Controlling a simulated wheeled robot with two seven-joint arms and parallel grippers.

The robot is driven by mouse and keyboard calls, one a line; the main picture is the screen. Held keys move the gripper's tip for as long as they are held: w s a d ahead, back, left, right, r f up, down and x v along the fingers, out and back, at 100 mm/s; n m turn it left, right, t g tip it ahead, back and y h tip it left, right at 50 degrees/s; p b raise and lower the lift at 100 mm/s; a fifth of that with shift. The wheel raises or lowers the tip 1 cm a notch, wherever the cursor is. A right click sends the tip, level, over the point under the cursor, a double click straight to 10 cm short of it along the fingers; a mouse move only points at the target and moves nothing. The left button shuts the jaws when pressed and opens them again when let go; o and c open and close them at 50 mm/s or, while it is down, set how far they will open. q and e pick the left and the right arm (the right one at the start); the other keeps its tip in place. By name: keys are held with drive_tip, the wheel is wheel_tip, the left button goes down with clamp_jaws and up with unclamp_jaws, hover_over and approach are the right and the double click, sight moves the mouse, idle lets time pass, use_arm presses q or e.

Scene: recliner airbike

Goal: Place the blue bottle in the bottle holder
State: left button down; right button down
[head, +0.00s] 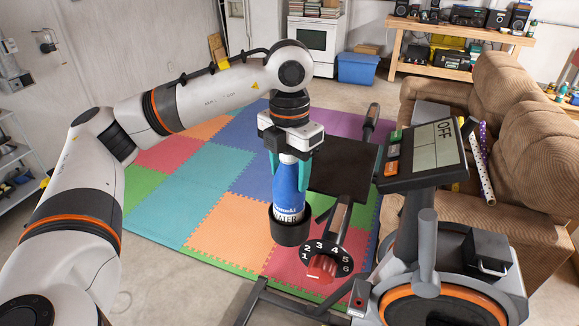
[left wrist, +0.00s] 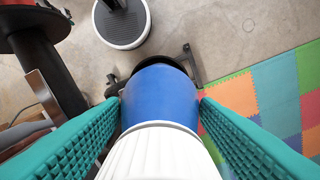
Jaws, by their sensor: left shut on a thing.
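The blue bottle (head: 289,190) stands upright, with a white label band near its bottom. My left gripper (head: 289,170) comes from above and is shut on it, with one teal finger on each side. The black bottle holder (head: 290,232) is on the exercise bike, directly below the bottle. The bottle's base is hidden by the holder's rim and appears to be inside it; how deep, I cannot tell. In the left wrist view the bottle (left wrist: 165,95), with its white cap towards the camera, lies between both fingers, and a bit of dark rim shows beyond it. My right gripper is not in view.
The bike's numbered dial (head: 324,262) is just right of and below the holder. Its console (head: 425,152) and black seat (head: 343,166) are to the right. A brown recliner (head: 530,150) stands behind. The coloured foam mat (head: 180,195) is clear on the left.

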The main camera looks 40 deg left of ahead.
use_arm(q)
drive_tip(key=shift+f, duration=0.15)
drive_tip(key=shift+c, duration=2.4)
unclamp_jaws()
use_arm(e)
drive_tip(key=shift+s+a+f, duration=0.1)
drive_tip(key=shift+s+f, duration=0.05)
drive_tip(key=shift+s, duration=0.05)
use_arm(q)
drive_tip(key=shift+r, duration=0.55)
wheel_tip(320, 180, up, 11)
drive_tip(key=shift+r, duration=0.15)
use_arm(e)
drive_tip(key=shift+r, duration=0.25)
